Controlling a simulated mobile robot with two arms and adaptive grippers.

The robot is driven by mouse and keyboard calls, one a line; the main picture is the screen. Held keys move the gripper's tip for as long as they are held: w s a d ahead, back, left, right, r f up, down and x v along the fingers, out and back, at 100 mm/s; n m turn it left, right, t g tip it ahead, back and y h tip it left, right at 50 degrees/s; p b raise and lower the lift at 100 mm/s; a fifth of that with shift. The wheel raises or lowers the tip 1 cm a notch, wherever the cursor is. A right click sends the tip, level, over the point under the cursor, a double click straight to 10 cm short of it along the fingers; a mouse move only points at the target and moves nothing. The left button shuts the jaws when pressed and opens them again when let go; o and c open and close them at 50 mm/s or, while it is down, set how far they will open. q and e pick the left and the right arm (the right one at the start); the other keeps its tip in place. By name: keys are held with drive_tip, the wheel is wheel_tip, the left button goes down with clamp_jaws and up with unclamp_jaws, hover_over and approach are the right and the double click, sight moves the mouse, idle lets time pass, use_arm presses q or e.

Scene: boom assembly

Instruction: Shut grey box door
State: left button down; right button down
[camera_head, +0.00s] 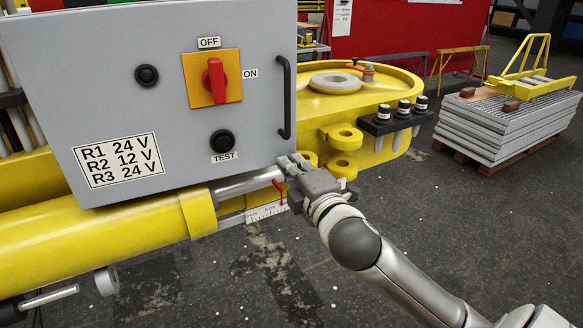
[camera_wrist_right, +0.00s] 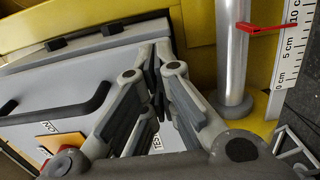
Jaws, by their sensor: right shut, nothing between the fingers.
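The grey box door (camera_head: 110,100) fills the upper left of the head view, with a red switch (camera_head: 216,80) on a yellow plate, black knobs, a printed label and a black bar handle (camera_head: 284,98) on its right side. My right gripper (camera_head: 291,161) is shut and empty at the door's lower right corner, below the handle; contact is unclear. In the right wrist view its fingertips (camera_wrist_right: 159,52) are together beside the grey door edge (camera_wrist_right: 100,48), and the handle (camera_wrist_right: 62,112) shows at left. My left gripper is not in view.
The yellow boom (camera_head: 100,245) with a silver rod (camera_head: 245,185) and a scale (camera_head: 266,212) runs below the box. Yellow lugs (camera_head: 343,165) sit just beyond my right gripper. A pallet stack (camera_head: 510,125) stands at far right. Dark floor between is clear.

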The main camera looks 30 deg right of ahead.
sight(288, 155)
drive_tip(key=shift+w, duration=0.3)
drive_tip(key=w, duration=0.1)
drive_tip(key=w+y, duration=0.1)
drive_tip(key=w+n+p, duration=0.1)
drive_tip(key=shift+w+d+y, duration=0.2)
drive_tip(key=shift+d+y, duration=0.1)
drive_tip(key=shift+d, duration=0.05)
drive_tip(key=shift+w+d+r, duration=0.1)
drive_tip(key=shift+w+d, duration=0.05)
drive_tip(key=shift+w, duration=0.1)
drive_tip(key=shift+s+r+y, duration=0.15)
drive_tip(key=shift+r+y, duration=0.05)
drive_tip(key=shift+y, duration=0.1)
drive_tip(key=shift+r, duration=0.1)
drive_tip(key=shift+d, duration=0.1)
drive_tip(key=shift+s, duration=0.15)
